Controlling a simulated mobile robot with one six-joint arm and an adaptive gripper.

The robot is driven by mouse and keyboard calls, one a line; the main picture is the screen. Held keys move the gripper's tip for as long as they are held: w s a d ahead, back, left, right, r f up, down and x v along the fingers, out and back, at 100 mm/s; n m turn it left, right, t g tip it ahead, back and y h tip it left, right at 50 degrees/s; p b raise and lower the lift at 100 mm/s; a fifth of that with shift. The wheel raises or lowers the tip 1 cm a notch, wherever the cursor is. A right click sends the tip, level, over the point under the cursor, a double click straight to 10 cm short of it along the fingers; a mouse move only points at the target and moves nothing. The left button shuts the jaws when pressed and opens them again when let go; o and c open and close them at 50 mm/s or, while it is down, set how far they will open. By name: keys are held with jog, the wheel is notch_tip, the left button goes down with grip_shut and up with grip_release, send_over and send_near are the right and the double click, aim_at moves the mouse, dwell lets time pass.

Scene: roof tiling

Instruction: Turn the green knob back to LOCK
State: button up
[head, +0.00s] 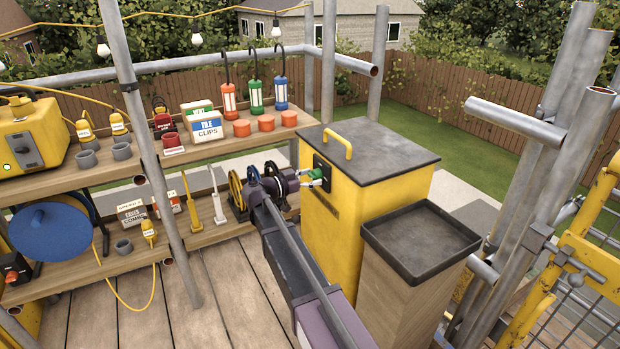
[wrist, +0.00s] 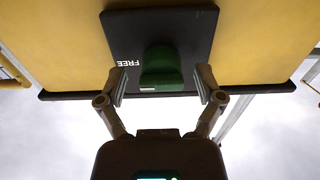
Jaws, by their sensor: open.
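The green knob (wrist: 162,66) sits on a dark plate (wrist: 200,32) on the front of the yellow box (head: 335,222). The word FREE shows on the plate, upside down, to the left of the knob in the wrist view; I see no LOCK label. A pale mark shows on the knob's lower edge there. My gripper (wrist: 161,84) is open, with one finger on each side of the knob and a gap to both. In the head view the knob (head: 315,173) is small and partly hidden by my gripper (head: 308,180).
A wooden stand with a black tray top (head: 420,240) stands right of the yellow box, close to my arm. Wooden shelves (head: 225,155) with lamps, orange cups and boxes are on the left. Scaffold poles (head: 545,150) rise on the right. The box's dark lid (head: 368,148) carries a yellow handle.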

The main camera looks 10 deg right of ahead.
jog(key=c, duration=1.1)
jog(key=shift+a, duration=0.25)
jog(key=shift+c, duration=0.2)
jog(key=shift+d, duration=0.15)
